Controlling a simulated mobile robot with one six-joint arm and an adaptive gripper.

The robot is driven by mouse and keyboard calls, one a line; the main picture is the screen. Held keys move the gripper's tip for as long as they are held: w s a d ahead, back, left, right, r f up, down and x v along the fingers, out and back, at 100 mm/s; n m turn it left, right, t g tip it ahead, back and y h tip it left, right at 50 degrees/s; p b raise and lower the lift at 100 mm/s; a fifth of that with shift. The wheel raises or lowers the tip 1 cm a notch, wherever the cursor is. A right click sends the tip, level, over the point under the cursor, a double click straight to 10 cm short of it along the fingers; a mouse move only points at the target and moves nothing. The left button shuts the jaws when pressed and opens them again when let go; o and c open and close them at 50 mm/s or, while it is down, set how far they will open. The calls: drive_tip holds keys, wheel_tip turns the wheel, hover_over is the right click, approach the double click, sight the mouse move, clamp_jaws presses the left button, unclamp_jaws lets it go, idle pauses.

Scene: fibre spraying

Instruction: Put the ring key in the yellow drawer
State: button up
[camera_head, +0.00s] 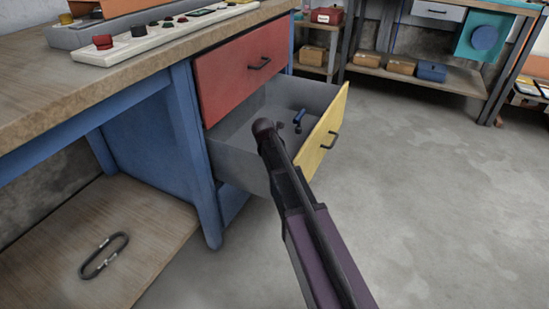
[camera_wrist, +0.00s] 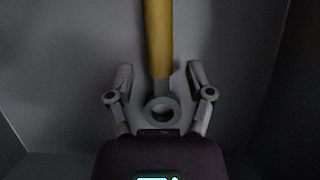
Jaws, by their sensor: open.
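The yellow drawer (camera_head: 325,130) is pulled open beneath a red drawer, and my arm reaches into it. In the wrist view, a tool with a yellow handle (camera_wrist: 158,38) and a grey ring end (camera_wrist: 160,110), which looks like the ring key, lies on a grey surface. My gripper (camera_wrist: 160,78) is open, with one finger on each side of the tool, apart from it. In the head view, my arm mostly hides the gripper; a small blue item (camera_head: 299,117) shows inside the drawer. I cannot tell whether it is part of the same tool.
The red drawer (camera_head: 245,70) above is shut. The workbench (camera_head: 130,70) carries a control panel (camera_head: 150,38). A carabiner-like loop (camera_head: 103,255) lies on the low wooden shelf (camera_head: 150,235). The floor (camera_head: 430,200) to the right is clear; shelving stands behind.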

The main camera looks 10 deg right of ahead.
drive_tip(key=shift+r, duration=0.15)
drive_tip(key=shift+r+p, duration=0.7)
drive_tip(key=shift+p, duration=0.1)
drive_tip(key=p+v, duration=1)
drive_tip(key=v, duration=0.1)
drive_tip(key=shift+r+p, duration=0.25)
drive_tip(key=shift+p, duration=0.05)
idle(1.1)
